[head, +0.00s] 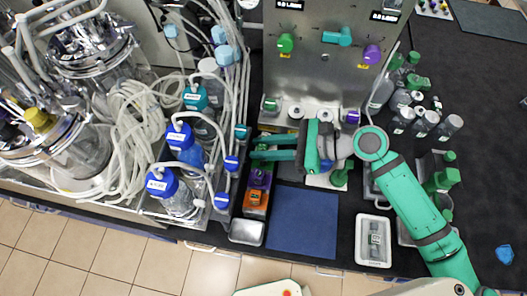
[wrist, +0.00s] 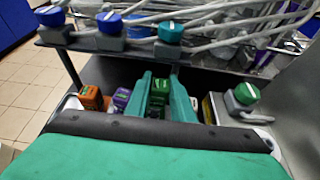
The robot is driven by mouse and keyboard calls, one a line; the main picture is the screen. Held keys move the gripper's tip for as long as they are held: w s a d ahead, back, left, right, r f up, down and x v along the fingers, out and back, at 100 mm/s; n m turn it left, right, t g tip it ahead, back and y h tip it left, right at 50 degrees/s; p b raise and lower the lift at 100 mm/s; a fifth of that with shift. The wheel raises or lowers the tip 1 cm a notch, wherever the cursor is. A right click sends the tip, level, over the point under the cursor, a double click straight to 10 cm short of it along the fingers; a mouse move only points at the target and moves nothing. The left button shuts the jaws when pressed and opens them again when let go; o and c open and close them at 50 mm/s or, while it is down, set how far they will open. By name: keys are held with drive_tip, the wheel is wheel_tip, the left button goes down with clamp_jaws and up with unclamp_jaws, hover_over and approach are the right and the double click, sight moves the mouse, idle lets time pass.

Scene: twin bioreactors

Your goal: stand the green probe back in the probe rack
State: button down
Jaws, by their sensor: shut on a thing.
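My gripper (head: 258,147) reaches left from the arm in the head view, low over the dark bench. Its two teal fingers are shut on the green probe (wrist: 158,92), whose green block shows between them in the wrist view. In the wrist view the purple probe (wrist: 121,99) is just left of the fingers. I cannot tell whether the green probe's lower end is seated.
Blue-capped bottles (head: 184,143) with hoses stand close left of the rack. A steel panel (head: 330,70) rises behind. A blue mat (head: 303,222) lies clear in front, beside a small metal tray (head: 247,232) and a white tray (head: 373,241). Green-capped bottles (head: 440,180) stand right.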

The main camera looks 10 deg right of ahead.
drive_tip(key=shift+f, duration=1.6)
drive_tip(key=shift+f, duration=0.2)
drive_tip(key=c, duration=1.5)
unclamp_jaws()
drive_tip(key=shift+c, duration=0.2)
drive_tip(key=v, duration=1)
drive_tip(key=shift+s+d+r, duration=0.2)
drive_tip(key=shift+s+d, duration=0.05)
drive_tip(key=shift+s, duration=0.05)
